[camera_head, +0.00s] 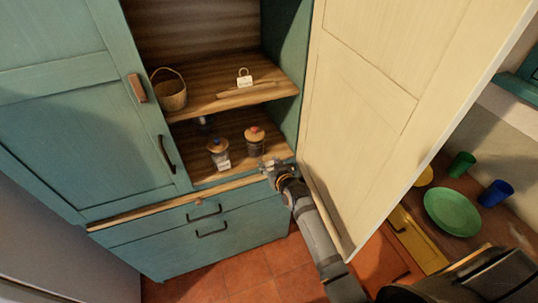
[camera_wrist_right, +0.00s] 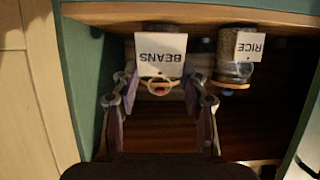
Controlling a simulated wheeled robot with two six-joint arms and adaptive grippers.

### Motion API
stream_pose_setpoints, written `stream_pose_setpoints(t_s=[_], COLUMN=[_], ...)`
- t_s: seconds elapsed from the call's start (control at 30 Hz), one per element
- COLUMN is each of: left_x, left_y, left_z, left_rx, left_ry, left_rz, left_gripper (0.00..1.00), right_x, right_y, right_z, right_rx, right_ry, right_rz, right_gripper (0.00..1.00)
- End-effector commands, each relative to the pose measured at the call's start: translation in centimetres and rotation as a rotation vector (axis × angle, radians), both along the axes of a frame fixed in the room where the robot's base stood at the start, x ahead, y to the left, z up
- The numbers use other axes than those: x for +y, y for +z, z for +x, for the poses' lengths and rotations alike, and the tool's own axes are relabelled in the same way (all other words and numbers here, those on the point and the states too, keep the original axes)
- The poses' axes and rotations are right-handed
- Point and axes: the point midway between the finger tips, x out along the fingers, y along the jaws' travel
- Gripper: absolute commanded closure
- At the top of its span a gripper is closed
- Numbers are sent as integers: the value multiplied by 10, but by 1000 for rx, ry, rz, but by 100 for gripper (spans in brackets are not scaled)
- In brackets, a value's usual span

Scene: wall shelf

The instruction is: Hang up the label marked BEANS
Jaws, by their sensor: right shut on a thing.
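The white BEANS label (camera_wrist_right: 160,55) shows upside down in the right wrist view, with a tan ring (camera_wrist_right: 158,87) at its top edge. My right gripper (camera_wrist_right: 162,78) is shut on the label, with a fingertip at each side edge. A jar with a red knob (camera_head: 254,141) stands behind it on the lower shelf. I cannot tell whether the ring is around that knob. In the head view my right gripper (camera_head: 275,166) is at the lower shelf's front edge, and the label does not show clearly there. My left gripper is not in view.
A jar with the RICE label (camera_wrist_right: 249,46) stands beside the red-knobbed jar; it also shows in the head view (camera_head: 219,150). The upper shelf holds a basket (camera_head: 171,91) and another ringed white label (camera_head: 244,80). The open cream door (camera_head: 390,90) stands close right of my right arm.

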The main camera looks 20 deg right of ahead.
Motion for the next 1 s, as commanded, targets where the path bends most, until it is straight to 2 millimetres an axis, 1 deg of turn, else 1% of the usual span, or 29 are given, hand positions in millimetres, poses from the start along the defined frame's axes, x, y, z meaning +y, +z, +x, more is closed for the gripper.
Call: stream_pose_setpoints(t_s=[0.2, 0.37, 0.43, 0.6, 1.0], left_x=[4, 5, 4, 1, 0], left_y=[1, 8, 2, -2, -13], left_z=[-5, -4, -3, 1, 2], left_rx=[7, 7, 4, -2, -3], left_ry=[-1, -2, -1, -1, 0], left_rz=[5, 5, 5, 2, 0], left_gripper=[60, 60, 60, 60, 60], right_x=[0, 0, 0, 1, 2], right_y=[1, 3, 0, -1, -2], right_z=[0, 1, 6, 16, 40], right_rx=[0, 0, -2, -2, -2], right_ry=[0, 0, 0, 0, -1], right_rz=[1, 1, 1, 1, 2], right_gripper=[67, 67, 67, 67, 67])
